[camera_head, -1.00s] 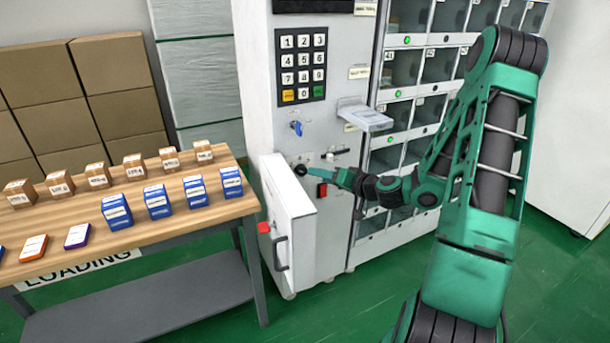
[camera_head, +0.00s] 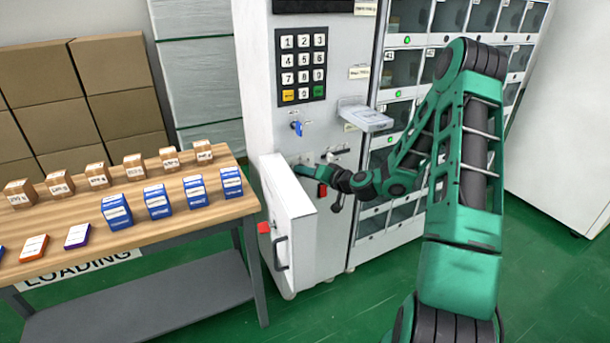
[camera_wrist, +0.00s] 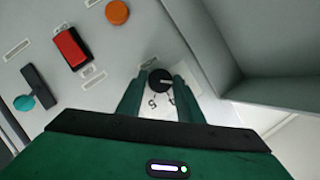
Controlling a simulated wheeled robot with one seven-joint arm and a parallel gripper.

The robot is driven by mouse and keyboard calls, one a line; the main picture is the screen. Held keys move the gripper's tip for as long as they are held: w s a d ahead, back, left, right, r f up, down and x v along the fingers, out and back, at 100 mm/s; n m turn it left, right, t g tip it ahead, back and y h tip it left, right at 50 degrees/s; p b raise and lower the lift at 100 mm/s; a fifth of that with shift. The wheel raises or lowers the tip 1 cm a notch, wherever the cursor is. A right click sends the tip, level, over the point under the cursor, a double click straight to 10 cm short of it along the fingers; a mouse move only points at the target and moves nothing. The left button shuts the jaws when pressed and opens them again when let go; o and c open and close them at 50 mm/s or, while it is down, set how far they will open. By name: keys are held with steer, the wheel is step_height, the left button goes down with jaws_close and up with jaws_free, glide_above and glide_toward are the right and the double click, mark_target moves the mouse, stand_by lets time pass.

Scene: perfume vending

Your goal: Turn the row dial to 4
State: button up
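The row dial (camera_wrist: 160,80) is a small round black knob with a light pointer mark, seen in the wrist view on a pale plate with a few printed characters, partly readable, below it. My gripper (camera_wrist: 159,90) has its two green fingers on either side of the dial, apart from each other, with pale panel showing between them. I cannot tell whether they touch the dial. In the head view my gripper (camera_head: 302,170) is at the machine's front, just behind the open white door (camera_head: 291,225), and the dial is hidden there.
A red switch (camera_wrist: 70,47), an orange button (camera_wrist: 117,12) and a black handle with a teal end (camera_wrist: 38,88) are on the panel. A wooden table (camera_head: 150,205) with boxes stands left.

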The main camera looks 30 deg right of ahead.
steer(key=c, duration=0.5)
steer(key=m+y, duration=0.1)
steer(key=m, duration=0.1)
steer(key=m+t+y, duration=0.1)
steer(key=m, duration=0.2)
steer(key=f+m+t, duration=0.1)
steer(key=m, duration=0.1)
steer(key=shift+d+m+y, duration=0.3)
steer(key=shift+m+y, duration=0.1)
stand_by(0.3)
steer(key=o, duration=1)
steer(key=shift+o, duration=0.2)
steer(key=shift+r, duration=0.1)
